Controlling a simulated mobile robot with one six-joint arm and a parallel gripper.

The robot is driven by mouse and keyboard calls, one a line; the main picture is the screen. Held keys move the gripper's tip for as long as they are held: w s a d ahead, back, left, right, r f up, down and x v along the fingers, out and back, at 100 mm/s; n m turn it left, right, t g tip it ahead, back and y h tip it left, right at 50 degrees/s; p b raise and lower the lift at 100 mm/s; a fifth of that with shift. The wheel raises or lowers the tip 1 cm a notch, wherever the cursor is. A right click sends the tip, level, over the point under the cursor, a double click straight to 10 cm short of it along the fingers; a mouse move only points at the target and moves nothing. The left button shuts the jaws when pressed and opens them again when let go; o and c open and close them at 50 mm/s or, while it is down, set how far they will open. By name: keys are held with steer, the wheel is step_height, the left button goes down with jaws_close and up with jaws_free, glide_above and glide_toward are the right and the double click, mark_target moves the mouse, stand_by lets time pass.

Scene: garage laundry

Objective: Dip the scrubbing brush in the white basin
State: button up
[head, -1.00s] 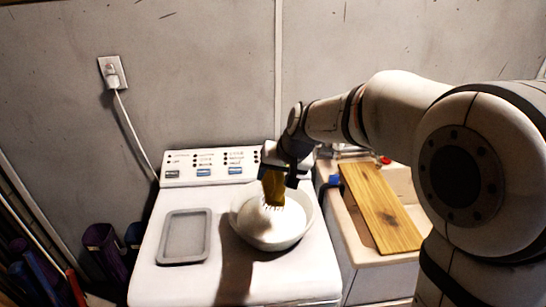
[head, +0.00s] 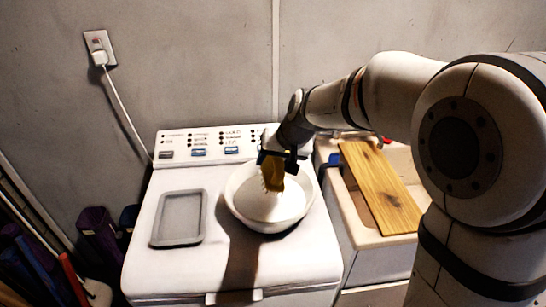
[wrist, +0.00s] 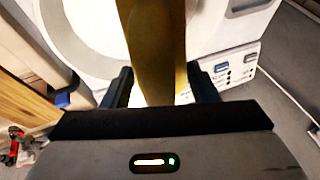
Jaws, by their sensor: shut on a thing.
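The white basin (head: 240,208) stands on top of the white washing machine and looks round and shallow. My gripper (head: 283,160) is over the basin's back right part, shut on the yellow scrubbing brush (head: 272,175). The brush hangs down with its pale bristles over or inside the basin; I cannot tell whether they touch its bottom. In the wrist view the brush's yellow body (wrist: 155,50) runs between my two dark fingers (wrist: 160,85), and the basin's rim (wrist: 55,25) shows beyond at the upper left.
A grey tray (head: 180,218) lies left of the basin on the washing machine (head: 190,270). At right, a wooden board (head: 380,185) lies across a sink (head: 345,205), with a blue item near its edge. The control panel (head: 205,145) stands behind.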

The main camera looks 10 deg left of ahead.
steer(key=shift+f+b, duration=3.6)
steer(key=shift+f, duration=0.75)
steer(key=shift+r, duration=0.15)
step_height(320, 180, up, 11)
steer(key=p, duration=0.7)
steer(key=shift+c, duration=0.2)
